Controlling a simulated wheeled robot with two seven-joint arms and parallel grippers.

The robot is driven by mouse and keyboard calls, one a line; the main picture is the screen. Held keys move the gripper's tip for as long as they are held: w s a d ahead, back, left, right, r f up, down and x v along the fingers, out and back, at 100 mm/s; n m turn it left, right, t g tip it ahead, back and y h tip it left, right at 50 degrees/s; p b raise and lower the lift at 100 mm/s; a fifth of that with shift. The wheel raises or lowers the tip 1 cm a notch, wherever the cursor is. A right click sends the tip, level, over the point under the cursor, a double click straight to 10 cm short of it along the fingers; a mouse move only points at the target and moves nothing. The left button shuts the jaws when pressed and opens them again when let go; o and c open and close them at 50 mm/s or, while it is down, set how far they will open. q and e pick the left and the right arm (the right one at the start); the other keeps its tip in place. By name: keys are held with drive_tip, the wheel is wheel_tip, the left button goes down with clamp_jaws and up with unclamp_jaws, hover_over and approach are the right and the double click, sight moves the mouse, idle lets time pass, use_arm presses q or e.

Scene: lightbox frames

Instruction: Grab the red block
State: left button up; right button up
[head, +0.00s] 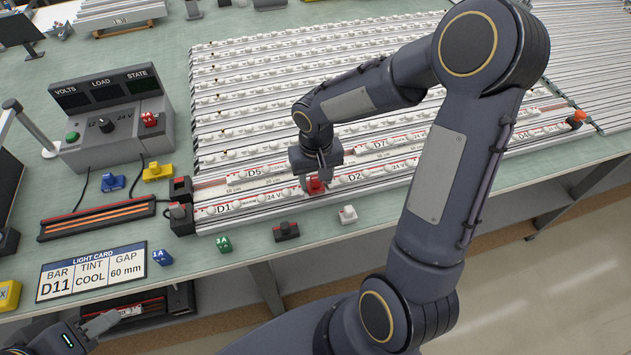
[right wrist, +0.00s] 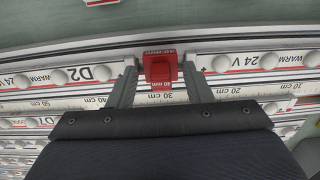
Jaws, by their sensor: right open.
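The red block (head: 316,187) sits on the front light-bar row, between the bars marked D1 and D2. In the right wrist view the red block (right wrist: 160,66) has a raised square top and white lettering, and lies by the 30 cm mark of a ruler strip. My right gripper (head: 318,180) is directly over it, pointing down. In the right wrist view its open fingers (right wrist: 160,80) stand on either side of the block, with small gaps showing. My left gripper (head: 100,325) is at the bottom left, low by the table edge; its jaw opening is unclear.
Light bars (head: 330,90) cover the middle of the table. A grey power box (head: 115,130) with a red switch stands at left. Loose blocks, including green (head: 224,244), black (head: 286,231) and white (head: 348,215), lie along the front edge. A light card (head: 92,271) lies at front left.

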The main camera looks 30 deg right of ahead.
drive_tip(key=shift+f, duration=0.35)
drive_tip(key=c, duration=0.7)
drive_tip(key=shift+c, duration=0.2)
drive_tip(key=shift+r, duration=0.15)
